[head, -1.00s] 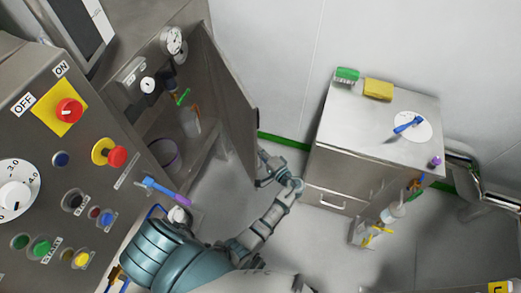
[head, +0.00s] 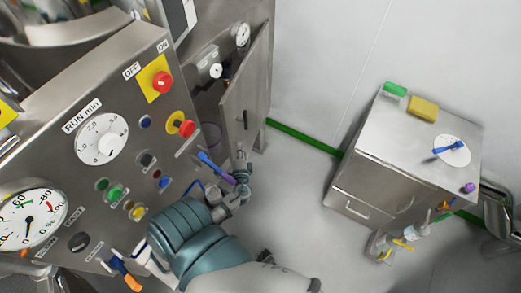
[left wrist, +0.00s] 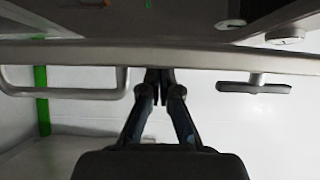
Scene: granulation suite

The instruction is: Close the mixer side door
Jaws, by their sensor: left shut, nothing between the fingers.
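The mixer side door (head: 246,92) is a grey metal panel standing partly open on the side of the mixer cabinet. It has a small dark handle (head: 245,119). A narrow opening with a purple ring (head: 210,134) still shows beside it. My left gripper (head: 242,160) is at the door's lower part, by its outer face; the head view does not show clearly whether they touch. In the left wrist view the left gripper's fingers (left wrist: 159,76) are together and empty, with their tips at a long grey edge (left wrist: 220,58). My right gripper is not in view.
The mixer's control panel (head: 100,140) with dials and buttons is left of my arm. A blue and purple tool (head: 216,168) juts out near my left wrist. A steel cabinet (head: 390,150) stands at right, with open floor (head: 295,195) between.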

